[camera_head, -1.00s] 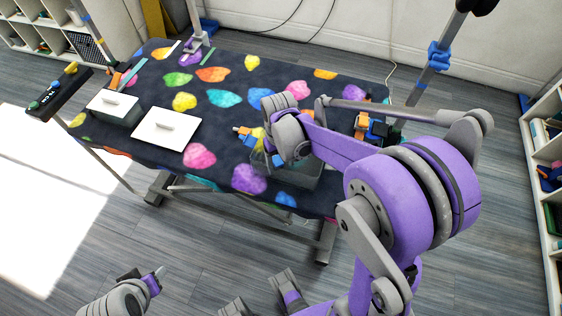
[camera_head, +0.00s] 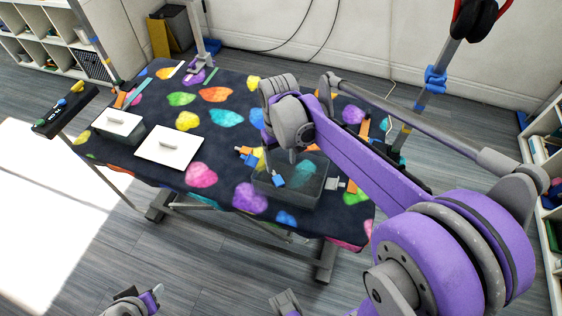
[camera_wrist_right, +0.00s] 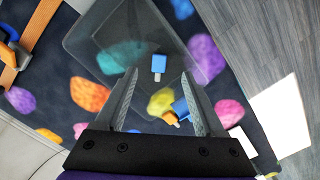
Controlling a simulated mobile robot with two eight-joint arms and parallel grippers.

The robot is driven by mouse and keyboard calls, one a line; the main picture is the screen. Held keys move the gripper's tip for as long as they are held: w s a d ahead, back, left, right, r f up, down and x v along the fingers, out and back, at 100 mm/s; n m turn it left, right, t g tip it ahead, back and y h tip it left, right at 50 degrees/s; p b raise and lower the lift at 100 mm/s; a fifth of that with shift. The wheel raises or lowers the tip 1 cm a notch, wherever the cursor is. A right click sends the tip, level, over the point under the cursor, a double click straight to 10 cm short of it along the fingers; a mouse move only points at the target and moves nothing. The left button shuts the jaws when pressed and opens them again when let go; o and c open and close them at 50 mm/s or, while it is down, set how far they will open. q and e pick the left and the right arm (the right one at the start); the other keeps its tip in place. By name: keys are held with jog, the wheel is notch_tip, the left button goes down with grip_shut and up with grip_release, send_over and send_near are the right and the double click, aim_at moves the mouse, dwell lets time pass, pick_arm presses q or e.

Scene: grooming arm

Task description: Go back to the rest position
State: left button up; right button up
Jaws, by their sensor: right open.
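My right gripper shows best in the right wrist view (camera_wrist_right: 160,75), where its two grey fingers are spread wide with nothing between them. In the head view its purple and grey wrist hangs above the right half of the table, and the fingers are mostly hidden. Below it is a clear box (camera_head: 318,190) with a blue piece (camera_head: 278,180) inside; the box (camera_wrist_right: 85,40) and blue piece (camera_wrist_right: 158,64) also show in the right wrist view. My left gripper (camera_head: 155,292) is low at the bottom edge, away from the table, too small to read.
The table (camera_head: 222,165) has a dark cloth with coloured heart-like patches. Blue and orange pieces (camera_head: 248,155) lie beside the clear box. A pole (camera_head: 437,75) stands behind right; shelves flank the room.

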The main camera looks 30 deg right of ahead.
dwell(0.6)
jog(key=s+a+r+t+p, duration=0.1)
jog(key=s+a+t+p, duration=0.1)
jog(key=s, duration=0.4)
jog(key=s+a+r+n+t+p, duration=0.1)
jog(key=s+a+t+p, duration=0.2)
jog(key=s, duration=0.3)
jog(key=shift+s+a+r+t, duration=0.3)
jog(key=shift+a+t, duration=0.2)
jog(key=shift+a, duration=0.3)
